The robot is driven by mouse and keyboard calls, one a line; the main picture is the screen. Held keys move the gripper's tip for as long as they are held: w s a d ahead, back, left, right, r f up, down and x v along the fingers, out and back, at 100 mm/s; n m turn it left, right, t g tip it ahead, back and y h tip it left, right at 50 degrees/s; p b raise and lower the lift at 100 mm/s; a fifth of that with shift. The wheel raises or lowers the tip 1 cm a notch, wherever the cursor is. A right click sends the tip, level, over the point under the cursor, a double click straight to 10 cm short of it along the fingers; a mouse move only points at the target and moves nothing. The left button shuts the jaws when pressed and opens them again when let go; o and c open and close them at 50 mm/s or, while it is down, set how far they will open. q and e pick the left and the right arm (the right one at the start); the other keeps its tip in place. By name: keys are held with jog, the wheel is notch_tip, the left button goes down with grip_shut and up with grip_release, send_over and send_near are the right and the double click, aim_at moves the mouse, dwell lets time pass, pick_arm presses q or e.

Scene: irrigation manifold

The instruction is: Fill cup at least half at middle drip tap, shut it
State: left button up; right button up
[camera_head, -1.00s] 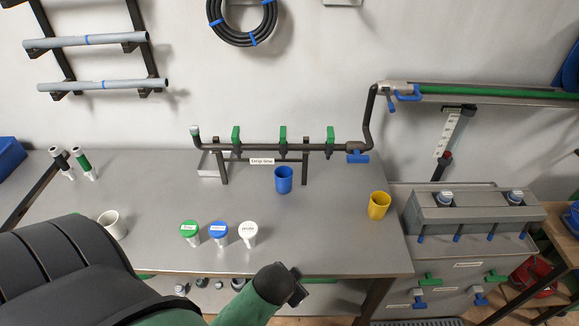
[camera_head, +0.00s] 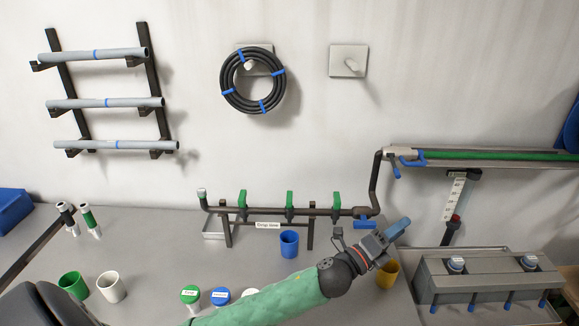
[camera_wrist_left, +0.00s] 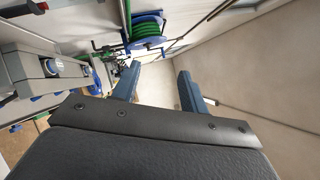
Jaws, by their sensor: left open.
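The dark manifold pipe (camera_head: 330,211) runs above the bench with several green-handled taps. The middle tap (camera_head: 289,199) has its green handle upright. A blue cup (camera_head: 289,244) stands upright on the bench below the middle tap; its contents cannot be made out. My right gripper is out of view.
A green cup (camera_head: 73,284) and a white cup (camera_head: 112,287) stand at the left. Lidded containers in green (camera_head: 190,294) and blue (camera_head: 220,296) are near my forearm. A grey box (camera_head: 490,282) with blue-capped fittings stands at the right.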

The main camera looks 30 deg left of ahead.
pick_arm(q)
jog(key=d+r+m+g+h, duration=0.5)
jog(key=m+g+h, duration=0.35)
jog(key=m, duration=0.85)
jog(key=m+g+y, duration=1)
jog(key=m+y, duration=0.9)
jog(key=m, duration=0.2)
send_over(289, 196)
notch_tip(289, 196, down, 5)
jog(key=shift+r, duration=0.2)
jog(key=shift+f, duration=0.75)
jog(key=shift+w+f+b, duration=0.1)
jog(key=shift+f+b, duration=0.3)
jog(key=shift+b, duration=0.1)
jog(key=shift+f, duration=0.25)
jog(key=shift+f+b, duration=1.05)
jog(key=shift+f, duration=0.1)
jog(key=shift+f+b, duration=0.75)
jog(key=shift+f, duration=0.5)
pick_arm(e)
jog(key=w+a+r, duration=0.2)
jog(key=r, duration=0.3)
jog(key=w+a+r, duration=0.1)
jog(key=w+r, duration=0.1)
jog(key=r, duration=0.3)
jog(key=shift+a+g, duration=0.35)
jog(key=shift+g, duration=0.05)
